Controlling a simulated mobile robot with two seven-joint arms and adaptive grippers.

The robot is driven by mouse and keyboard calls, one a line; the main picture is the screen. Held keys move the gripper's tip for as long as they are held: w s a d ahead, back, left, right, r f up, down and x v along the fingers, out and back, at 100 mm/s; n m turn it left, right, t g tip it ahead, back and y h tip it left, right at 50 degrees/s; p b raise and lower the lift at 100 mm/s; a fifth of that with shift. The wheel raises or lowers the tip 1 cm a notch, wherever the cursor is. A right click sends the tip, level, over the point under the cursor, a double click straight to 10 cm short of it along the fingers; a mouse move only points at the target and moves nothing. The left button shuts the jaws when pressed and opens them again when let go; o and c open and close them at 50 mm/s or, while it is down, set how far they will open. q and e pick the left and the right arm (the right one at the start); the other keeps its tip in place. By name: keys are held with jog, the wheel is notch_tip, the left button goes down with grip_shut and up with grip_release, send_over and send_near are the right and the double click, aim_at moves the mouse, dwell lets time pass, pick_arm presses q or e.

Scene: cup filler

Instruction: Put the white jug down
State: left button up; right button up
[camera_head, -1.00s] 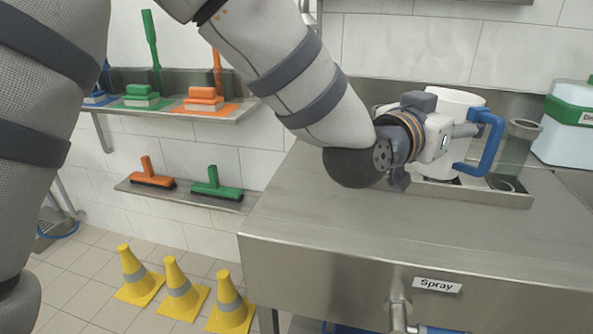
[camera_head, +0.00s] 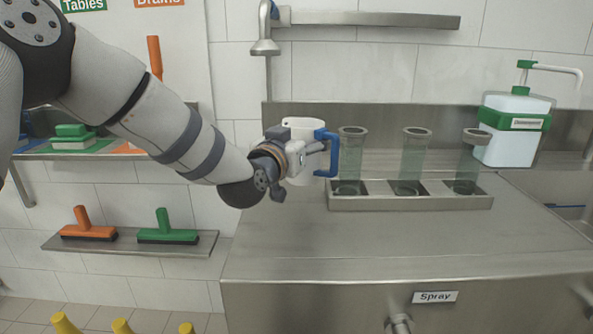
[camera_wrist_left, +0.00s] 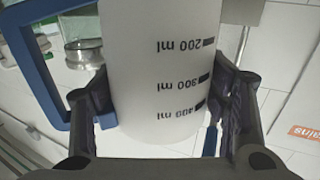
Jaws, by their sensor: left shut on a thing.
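The white jug (camera_head: 303,126) with its blue handle (camera_head: 327,155) is in my left gripper (camera_head: 305,163), in front of the back wall and left of the cup rack. My left gripper is shut around the jug's body. In the left wrist view the white jug (camera_wrist_left: 165,60) fills the middle, with its ml marks upside down there. One finger of the left gripper (camera_wrist_left: 160,115) is on each side of it. My right gripper is not in view.
A steel rack (camera_head: 410,203) holds three clear cups just right of the jug. A dispenser bottle (camera_head: 510,145) stands farther right by the sink. The counter in front of the rack is clear. Shelves with brushes (camera_head: 168,232) are at the left.

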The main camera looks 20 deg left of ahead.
pick_arm(q)
jog(key=f, duration=0.1)
jog(key=w+a+f, duration=0.1)
jog(key=w+f, duration=0.1)
jog(key=shift+a+f, duration=0.15)
jog(key=shift+a, duration=0.25)
jog(key=shift+a+f+b, duration=0.15)
jog(key=shift+f+b, duration=0.3)
jog(key=shift+f, duration=1.15)
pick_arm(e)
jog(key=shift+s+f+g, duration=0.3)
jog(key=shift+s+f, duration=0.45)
pick_arm(q)
jog(key=shift+f, duration=0.1)
jog(key=shift+f, duration=0.15)
jog(key=o, duration=1.2)
jog(key=shift+c, duration=0.2)
